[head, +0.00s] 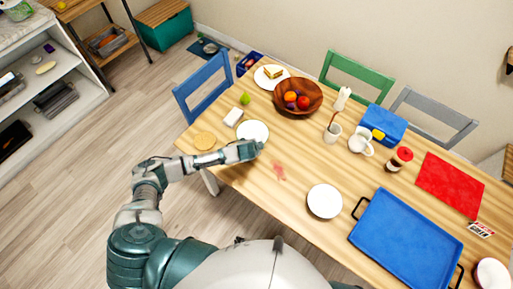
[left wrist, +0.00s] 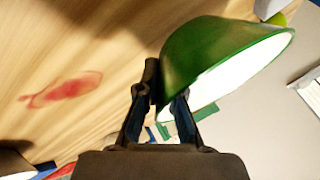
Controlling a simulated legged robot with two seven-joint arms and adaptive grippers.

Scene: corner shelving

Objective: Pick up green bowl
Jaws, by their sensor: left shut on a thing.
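The green bowl (left wrist: 215,55) shows in the left wrist view, green outside and white inside. In the head view the white inside of the bowl (head: 253,130) shows near the table's left end. My left gripper (left wrist: 163,88) is shut on the bowl's rim, with one finger on the green outer wall and the other on the white inner side. In the head view my left gripper (head: 257,146) is at the bowl's near edge. I cannot tell whether the bowl touches the table. My right gripper is in neither view.
A round tan mat (head: 205,141), a white block (head: 233,117) and a green fruit (head: 245,98) lie near the bowl. A wooden fruit bowl (head: 297,97) stands behind. A white plate (head: 325,201) and blue tray (head: 407,240) are to the right.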

